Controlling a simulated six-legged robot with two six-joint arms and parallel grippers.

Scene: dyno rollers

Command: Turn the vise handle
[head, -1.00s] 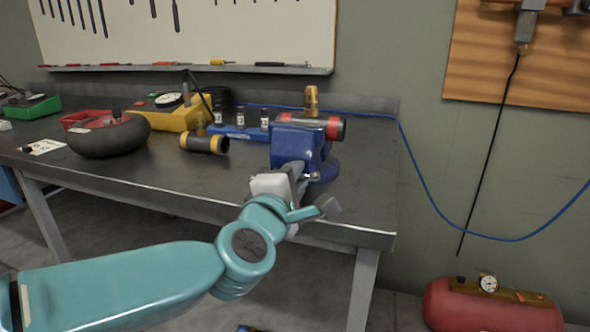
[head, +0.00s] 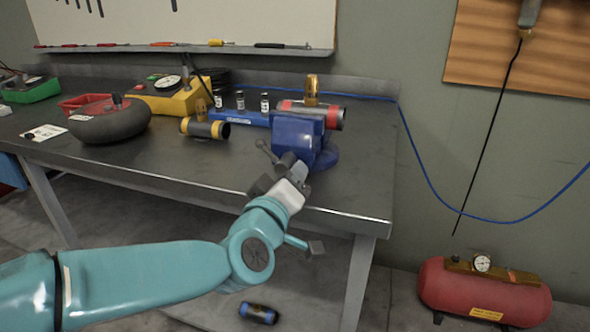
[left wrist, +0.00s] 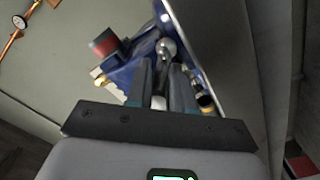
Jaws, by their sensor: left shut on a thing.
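The blue vise (head: 297,141) is mounted at the front right of the workbench. Its grey handle (head: 266,151) shows as a slanted bar with a knobbed end, left of the vise's front; the rest is hidden by my gripper. My left gripper (head: 279,177) is at the vise's front, shut on the handle, with the wrist tilted. In the left wrist view, the two fingers (left wrist: 163,84) close around the metal handle (left wrist: 167,49), with the blue vise (left wrist: 118,76) just beyond. My right gripper is not in view.
A red and grey cylinder (head: 330,117) lies at the vise's top. A yellow and black tube (head: 205,129), a dark tire (head: 110,122) and a yellow gauge box (head: 168,100) are on the workbench (head: 180,165). A red air tank (head: 485,292) stands on the floor at right.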

